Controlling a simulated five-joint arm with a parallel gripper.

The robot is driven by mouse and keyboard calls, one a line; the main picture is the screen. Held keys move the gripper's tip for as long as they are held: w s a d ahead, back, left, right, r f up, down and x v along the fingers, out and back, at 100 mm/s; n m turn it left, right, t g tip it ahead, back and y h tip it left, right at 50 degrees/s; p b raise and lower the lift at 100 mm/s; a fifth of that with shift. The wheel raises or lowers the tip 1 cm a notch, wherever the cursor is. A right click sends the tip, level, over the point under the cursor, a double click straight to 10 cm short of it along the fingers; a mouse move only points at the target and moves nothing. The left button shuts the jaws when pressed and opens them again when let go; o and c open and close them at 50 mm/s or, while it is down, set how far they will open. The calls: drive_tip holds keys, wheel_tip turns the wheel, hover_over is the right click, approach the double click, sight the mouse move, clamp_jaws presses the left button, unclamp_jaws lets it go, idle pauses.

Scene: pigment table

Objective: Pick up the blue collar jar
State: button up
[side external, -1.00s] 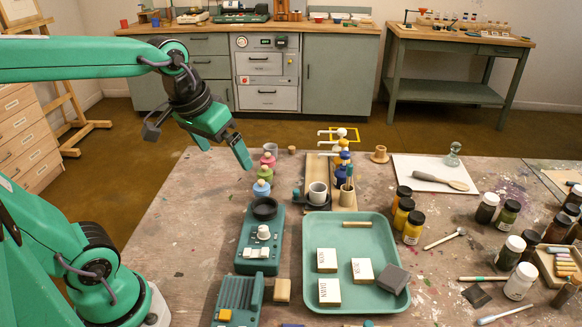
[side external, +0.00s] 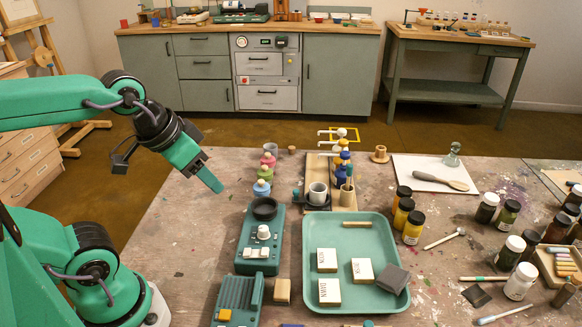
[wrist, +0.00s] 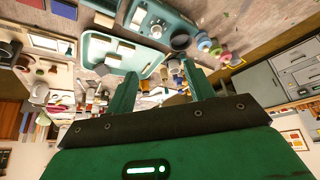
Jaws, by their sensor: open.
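The jar with a blue collar (side external: 262,188) stands on the table just behind the teal device with the dark bowl, nearest in a short row of small coloured jars. My gripper (side external: 213,185) is above the table to the left of this jar, apart from it, fingers pointing down and right. In the wrist view my gripper (wrist: 159,72) shows two spread fingers with nothing held between them.
A pink jar (side external: 269,160) stands farther back in the row. The teal device (side external: 247,240) is in front of it, and a wooden rack with bottles (side external: 319,166) is to the right. A green tray (side external: 385,228) holds labelled blocks. The table's left side is clear.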

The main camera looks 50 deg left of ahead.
drive_tip(key=shift+w, duration=0.1)
drive_tip(key=m+g, duration=0.4)
approach(262, 184)
drive_tip(key=s+d+r, duration=0.1)
drive_tip(key=d, duration=0.2)
drive_tip(key=shift+m+g, duration=0.3)
drive_tip(key=shift+g, duration=0.5)
drive_tip(key=w+a+f, duration=0.1)
drive_tip(key=f, duration=0.1)
drive_tip(key=w+a+f, duration=0.1)
drive_tip(key=f, duration=0.1)
drive_tip(key=w+a+f, duration=0.1)
drive_tip(key=f, duration=0.1)
drive_tip(key=shift+a, duration=0.25)
drive_tip(key=shift+a+f, duration=0.15)
drive_tip(key=shift+f, duration=0.15)
drive_tip(key=shift+f, duration=0.1)
drive_tip(key=shift+f, duration=3.8)
